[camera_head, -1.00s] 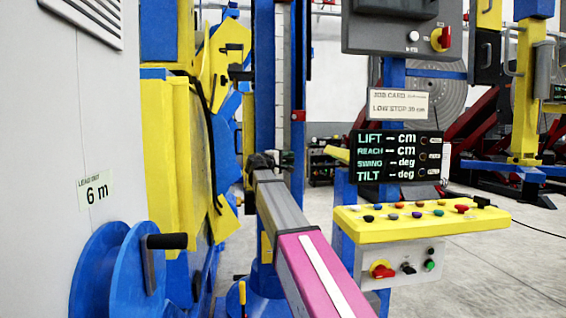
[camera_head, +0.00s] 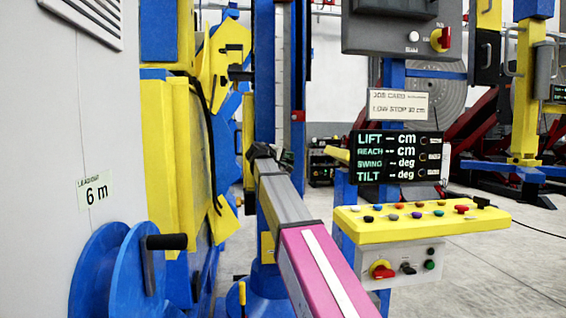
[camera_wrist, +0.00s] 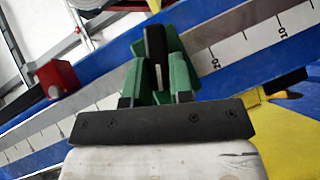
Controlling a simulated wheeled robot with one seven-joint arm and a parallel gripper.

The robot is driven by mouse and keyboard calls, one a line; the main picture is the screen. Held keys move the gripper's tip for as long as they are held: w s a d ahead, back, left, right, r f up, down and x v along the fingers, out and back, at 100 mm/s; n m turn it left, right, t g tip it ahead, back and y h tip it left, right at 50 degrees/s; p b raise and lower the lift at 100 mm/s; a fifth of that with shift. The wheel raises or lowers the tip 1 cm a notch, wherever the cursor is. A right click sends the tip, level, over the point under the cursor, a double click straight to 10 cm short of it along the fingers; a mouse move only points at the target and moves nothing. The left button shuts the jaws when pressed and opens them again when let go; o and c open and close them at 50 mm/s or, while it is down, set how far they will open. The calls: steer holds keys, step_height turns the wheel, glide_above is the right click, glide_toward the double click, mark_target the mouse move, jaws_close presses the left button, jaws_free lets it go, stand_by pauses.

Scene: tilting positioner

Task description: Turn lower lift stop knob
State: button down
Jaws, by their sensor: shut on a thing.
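My gripper (camera_wrist: 160,80) has green fingers and is shut on a dark knob (camera_wrist: 155,45) in front of the blue column. The fingers hide much of the knob, and its turn angle cannot be told. In the wrist view, a scale strip (camera_wrist: 245,42) with ticks and numbers, 20 among them, runs slanted behind the fingers. A red block (camera_wrist: 62,80) sits by the scale, to the left of the fingers. In the head view, my gripper (camera_head: 285,158) is small at the blue column (camera_head: 265,90); the knob cannot be made out there.
The job card (camera_head: 398,104) reads low stop 30 cm. The display (camera_head: 398,158) shows dashes for all values. A yellow button console (camera_head: 420,222) stands to the right of my arm. A blue reel (camera_head: 105,280) and yellow machine parts (camera_head: 170,170) are at the left.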

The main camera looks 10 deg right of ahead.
steer(key=y, duration=0.1)
steer(key=m+y, duration=0.1)
steer(key=r+m+g+y, duration=0.1)
steer(key=shift+d, duration=0.25)
steer(key=m+y, duration=0.1)
steer(key=y, duration=0.1)
steer(key=d+m+y, duration=0.1)
steer(key=y, duration=0.1)
steer(key=shift+r+m+g, duration=0.2)
steer(key=shift+m+g, duration=0.2)
steer(key=m+y, duration=0.1)
steer(key=y, duration=0.1)
steer(key=m+y, duration=0.1)
steer(key=y, duration=0.1)
steer(key=shift+d, duration=0.35)
steer(key=m+y, duration=0.1)
steer(key=y, duration=0.1)
steer(key=m+y, duration=0.1)
steer(key=y, duration=0.1)
steer(key=shift+d+f, duration=0.1)
steer(key=shift+d, duration=0.3)
steer(key=c, duration=1)
jaws_free()
steer(key=shift+s, duration=0.1)
steer(key=v, duration=1)
steer(key=shift+s+d, duration=0.25)
steer(key=shift+d, duration=0.05)
